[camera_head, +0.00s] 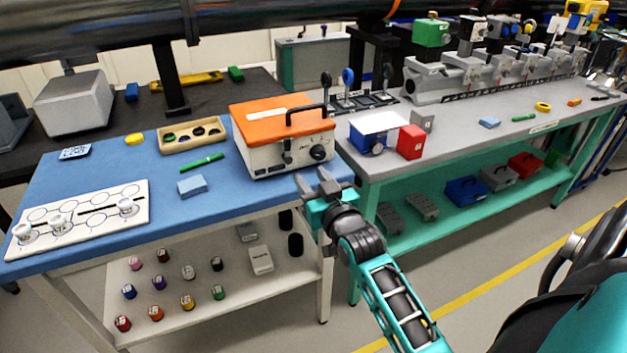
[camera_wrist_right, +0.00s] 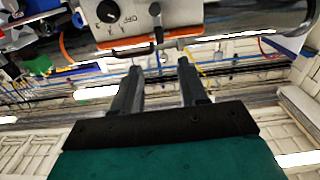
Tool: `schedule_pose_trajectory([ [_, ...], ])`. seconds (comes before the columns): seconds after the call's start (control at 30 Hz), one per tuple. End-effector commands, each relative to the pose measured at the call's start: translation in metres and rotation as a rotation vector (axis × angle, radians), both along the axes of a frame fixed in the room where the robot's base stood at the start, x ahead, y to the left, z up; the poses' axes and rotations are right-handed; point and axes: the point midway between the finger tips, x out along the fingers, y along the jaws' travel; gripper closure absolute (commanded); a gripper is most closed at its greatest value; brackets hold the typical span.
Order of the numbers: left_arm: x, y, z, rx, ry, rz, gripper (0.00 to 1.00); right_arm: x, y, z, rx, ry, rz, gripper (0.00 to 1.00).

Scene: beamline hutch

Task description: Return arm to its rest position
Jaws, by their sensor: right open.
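My right arm reaches forward in the head view. Its gripper (camera_head: 316,184) is open and empty, near the front right corner of the blue table, just in front of the orange-lidded box (camera_head: 282,138). In the right wrist view the two fingers of the gripper (camera_wrist_right: 158,84) stand apart with nothing between them. The box's front with its dial shows beyond the fingertips in that view (camera_wrist_right: 140,17). I cannot tell from these frames whether the fingers touch the box. My left gripper is not in view.
The blue table (camera_head: 120,175) holds a white plate with round marks (camera_head: 80,218), a wooden tray (camera_head: 163,149) and a green marker (camera_head: 202,162). Bottles stand on its lower shelf. A grey bench (camera_head: 465,135) with a red box (camera_head: 411,142) is to the right. Open floor (camera_head: 480,260) lies in front of that bench.

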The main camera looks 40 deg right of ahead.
Motion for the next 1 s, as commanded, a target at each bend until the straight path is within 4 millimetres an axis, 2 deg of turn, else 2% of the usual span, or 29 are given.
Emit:
schedule_pose_trajectory([
  [0.37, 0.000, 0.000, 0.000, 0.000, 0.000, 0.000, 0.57, 0.000, 0.000, -0.001, -0.001, 0.002, 0.001, 0.57],
  [0.43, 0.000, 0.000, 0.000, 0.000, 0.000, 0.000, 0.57, -0.004, 0.005, -0.008, -0.003, 0.020, 0.011, 0.57],
  [0.5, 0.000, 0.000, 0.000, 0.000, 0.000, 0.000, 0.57, -0.012, 0.017, -0.024, -0.009, 0.067, 0.041, 0.57],
  [0.57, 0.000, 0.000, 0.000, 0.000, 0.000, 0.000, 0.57, -0.026, 0.034, -0.047, -0.014, 0.128, 0.082, 0.57],
  [0.67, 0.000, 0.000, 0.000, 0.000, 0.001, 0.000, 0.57, -0.060, 0.068, -0.092, -0.021, 0.259, 0.167, 0.57],
  [0.8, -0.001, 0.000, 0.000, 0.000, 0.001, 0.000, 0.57, -0.117, 0.115, -0.145, -0.015, 0.431, 0.281, 0.57],
  [0.9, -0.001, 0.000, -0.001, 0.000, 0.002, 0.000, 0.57, -0.153, 0.139, -0.170, -0.007, 0.524, 0.343, 0.57],
  [1.0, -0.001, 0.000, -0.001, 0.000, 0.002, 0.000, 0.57, -0.178, 0.155, -0.183, 0.000, 0.581, 0.381, 0.57],
])
